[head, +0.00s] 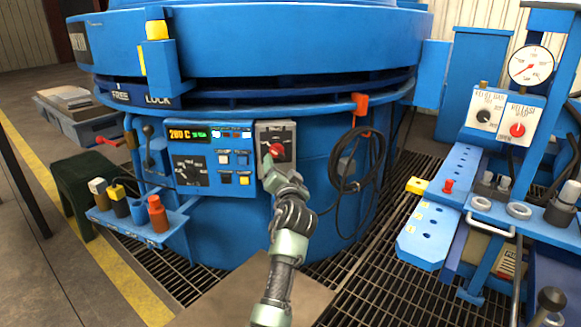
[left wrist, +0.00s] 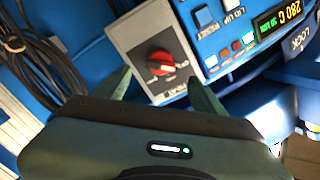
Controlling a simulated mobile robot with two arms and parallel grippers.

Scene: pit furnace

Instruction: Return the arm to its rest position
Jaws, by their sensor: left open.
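My left gripper (head: 272,164) reaches up to the grey switch box on the front of the blue furnace (head: 300,190). In the left wrist view its two green fingers (left wrist: 160,92) are spread apart and empty. The grey switch box (left wrist: 130,44) with a red rotary knob (left wrist: 160,63) lies just beyond and between the fingertips. The red knob also shows in the head view (head: 277,149), just above the gripper. I cannot tell whether a finger touches the box. My right gripper is in neither view.
A control panel (head: 213,160) with a lit display reading 280 C sits left of the box. A black cable coil (head: 357,165) hangs to its right. A blue shelf (head: 140,222) with small items juts out at lower left. A blue bench (head: 420,245) with a gauge (head: 531,65) stands at right.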

